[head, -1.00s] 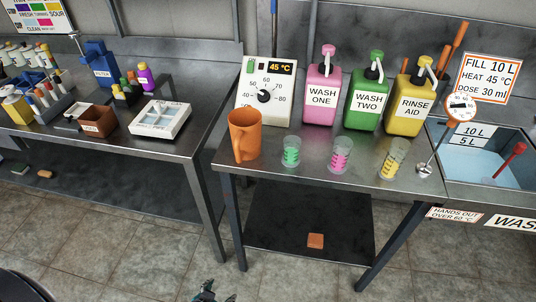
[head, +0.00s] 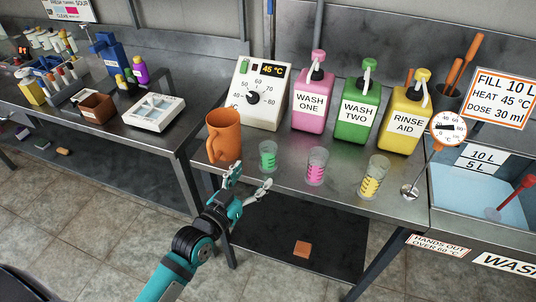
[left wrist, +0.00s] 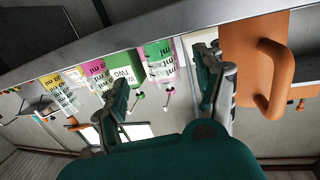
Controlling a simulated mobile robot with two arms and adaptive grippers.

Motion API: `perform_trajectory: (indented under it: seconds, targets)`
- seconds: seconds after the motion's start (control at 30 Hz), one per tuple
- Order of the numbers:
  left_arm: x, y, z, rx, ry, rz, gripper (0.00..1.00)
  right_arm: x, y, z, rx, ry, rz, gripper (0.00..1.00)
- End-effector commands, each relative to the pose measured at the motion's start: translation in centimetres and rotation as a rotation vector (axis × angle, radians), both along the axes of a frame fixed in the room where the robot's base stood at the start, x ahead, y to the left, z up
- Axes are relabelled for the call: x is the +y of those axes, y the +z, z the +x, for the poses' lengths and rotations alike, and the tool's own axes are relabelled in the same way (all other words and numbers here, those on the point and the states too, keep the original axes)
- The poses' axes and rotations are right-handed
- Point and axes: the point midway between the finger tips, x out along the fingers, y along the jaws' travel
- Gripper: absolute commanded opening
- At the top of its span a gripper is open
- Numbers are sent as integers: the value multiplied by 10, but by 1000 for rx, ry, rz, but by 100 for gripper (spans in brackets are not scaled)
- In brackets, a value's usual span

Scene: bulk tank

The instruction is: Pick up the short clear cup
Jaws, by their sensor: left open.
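Three small clear cups stand upright in a row near the front of the steel table: one with green markings (head: 268,156), one with pink (head: 316,167), one with yellow (head: 373,177). The green-marked one looks slightly the shortest. My left gripper (head: 248,181) is open and empty at the table's front edge, just in front of the green-marked cup and apart from it. In the left wrist view, the spread fingers (left wrist: 162,72) show with the green-marked cup (left wrist: 158,58) beyond them. My right gripper is not in view.
An orange jug (head: 223,136) stands close left of the gripper, and it fills the right of the left wrist view (left wrist: 245,60). Pink (head: 313,103), green (head: 357,113) and yellow (head: 405,122) pump bottles stand behind the cups. A dial thermometer (head: 447,128) stands at right, beside the basin.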

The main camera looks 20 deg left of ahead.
Motion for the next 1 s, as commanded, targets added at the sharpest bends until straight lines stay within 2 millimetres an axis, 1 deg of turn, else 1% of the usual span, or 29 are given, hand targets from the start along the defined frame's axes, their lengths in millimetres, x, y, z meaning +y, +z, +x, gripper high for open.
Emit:
perform_trajectory:
  seconds: [0.03, 0.1, 0.2, 0.37, 0.53, 0.63, 0.77, 0.97, 1.0]
  targets:
    - [-3, 2, 10, -2, 0, -3, 71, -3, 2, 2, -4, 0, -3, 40]
    - [-5, 0, 20, -1, 0, -2, 71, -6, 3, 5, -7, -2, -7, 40]
    - [-7, -1, 29, -1, 0, -1, 71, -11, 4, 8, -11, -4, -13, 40]
    - [-9, -1, 39, -1, 0, -2, 71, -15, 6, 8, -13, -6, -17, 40]
    - [-15, -1, 64, 0, 0, -2, 71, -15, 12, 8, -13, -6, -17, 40]
    - [-18, -3, 76, 0, 0, -2, 71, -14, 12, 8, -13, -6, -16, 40]
    - [-19, -4, 83, 1, 0, -1, 71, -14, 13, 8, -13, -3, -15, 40]
    - [-19, -5, 83, 1, 0, -1, 71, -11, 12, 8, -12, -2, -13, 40]
    - [-19, -5, 83, 1, 0, -1, 66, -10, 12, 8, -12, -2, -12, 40]
